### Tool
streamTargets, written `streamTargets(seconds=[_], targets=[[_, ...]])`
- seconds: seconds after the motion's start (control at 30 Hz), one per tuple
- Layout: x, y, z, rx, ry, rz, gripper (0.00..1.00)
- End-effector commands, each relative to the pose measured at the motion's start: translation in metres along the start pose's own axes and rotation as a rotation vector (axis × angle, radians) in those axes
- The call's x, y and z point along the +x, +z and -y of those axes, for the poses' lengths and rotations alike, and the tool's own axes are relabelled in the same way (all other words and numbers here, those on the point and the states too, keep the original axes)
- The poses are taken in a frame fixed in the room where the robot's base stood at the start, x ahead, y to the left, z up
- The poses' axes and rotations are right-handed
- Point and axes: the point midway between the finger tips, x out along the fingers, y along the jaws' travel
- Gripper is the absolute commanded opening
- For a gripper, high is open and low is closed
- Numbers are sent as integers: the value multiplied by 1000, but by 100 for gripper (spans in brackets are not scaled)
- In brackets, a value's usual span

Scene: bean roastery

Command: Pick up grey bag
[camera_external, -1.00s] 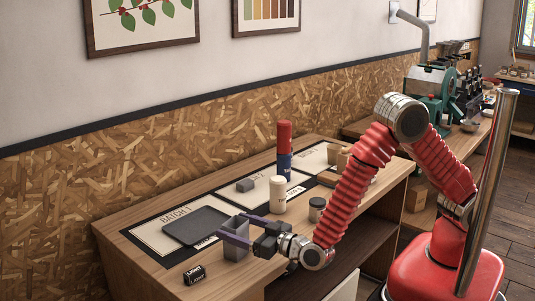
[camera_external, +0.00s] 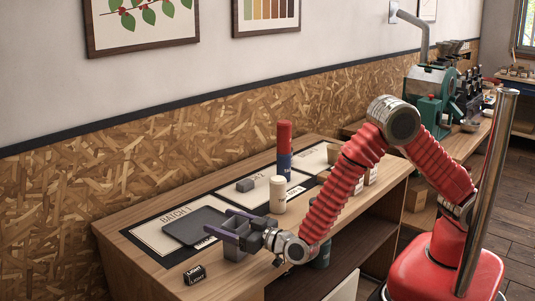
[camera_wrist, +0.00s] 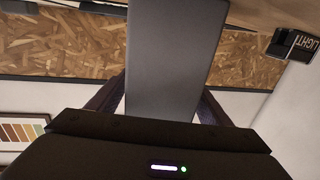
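The fingers look spread. In the wrist view the bag's flat grey face (camera_wrist: 172,60) fills the middle between the two fingers. Whether the fingers touch its sides is hard to tell.
A black block marked LIGHT (camera_external: 194,274) sits at the front left. The counter's left end is clear.

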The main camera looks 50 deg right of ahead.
Motion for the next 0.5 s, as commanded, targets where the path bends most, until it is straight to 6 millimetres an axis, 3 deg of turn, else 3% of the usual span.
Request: streamTargets(seconds=[0.5], targets=[[0, 0, 0, 0, 0, 0, 36]])
